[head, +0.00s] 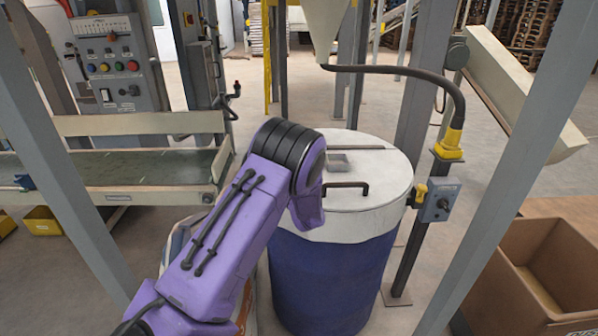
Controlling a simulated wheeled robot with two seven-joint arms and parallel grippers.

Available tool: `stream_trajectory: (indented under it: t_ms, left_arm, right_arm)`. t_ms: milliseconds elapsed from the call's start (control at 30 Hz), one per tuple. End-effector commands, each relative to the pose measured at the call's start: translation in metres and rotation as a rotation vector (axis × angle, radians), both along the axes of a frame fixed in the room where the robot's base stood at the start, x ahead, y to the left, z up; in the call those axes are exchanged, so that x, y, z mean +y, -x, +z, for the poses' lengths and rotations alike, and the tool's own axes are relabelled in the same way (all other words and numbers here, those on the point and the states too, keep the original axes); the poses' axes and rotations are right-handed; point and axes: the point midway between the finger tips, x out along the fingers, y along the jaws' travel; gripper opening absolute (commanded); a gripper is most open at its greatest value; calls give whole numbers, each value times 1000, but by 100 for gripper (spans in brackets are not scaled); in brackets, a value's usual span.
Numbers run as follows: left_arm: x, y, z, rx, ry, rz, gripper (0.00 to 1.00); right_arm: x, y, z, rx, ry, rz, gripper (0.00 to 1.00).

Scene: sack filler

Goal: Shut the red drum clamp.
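A blue drum (330,285) stands upright on the floor in the middle of the head view. A white lid with an overhanging skirt (375,170) covers its top, with a dark handle (346,187) on it. I cannot make out a red clamp; the drum's left side is hidden behind a purple arm of mine. That arm comes in from the lower left and its bent joint is in front of the lid. Neither gripper shows, so their state cannot be seen.
A grey post with a small control box (438,200) stands close to the drum's right side. A black hose (420,77) arches above the lid, near a cream funnel (325,25). Grey frame posts flank the drum. A cardboard box (535,265) sits at right, a conveyor (145,165) at left.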

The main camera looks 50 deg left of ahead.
Motion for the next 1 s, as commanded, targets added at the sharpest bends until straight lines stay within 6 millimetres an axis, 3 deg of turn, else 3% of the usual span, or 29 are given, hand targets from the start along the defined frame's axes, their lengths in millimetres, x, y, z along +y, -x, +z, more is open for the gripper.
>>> stream_trajectory:
  t_ms: [533,567,600,633,1000]
  left_arm:
    - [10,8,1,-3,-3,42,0]
    - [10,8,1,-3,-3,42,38]
    - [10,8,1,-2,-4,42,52]
    - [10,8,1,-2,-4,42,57]
    - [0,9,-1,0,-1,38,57]
  right_arm:
    - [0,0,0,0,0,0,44]
    - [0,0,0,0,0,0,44]
    - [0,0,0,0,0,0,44]
    - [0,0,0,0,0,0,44]
    - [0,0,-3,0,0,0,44]
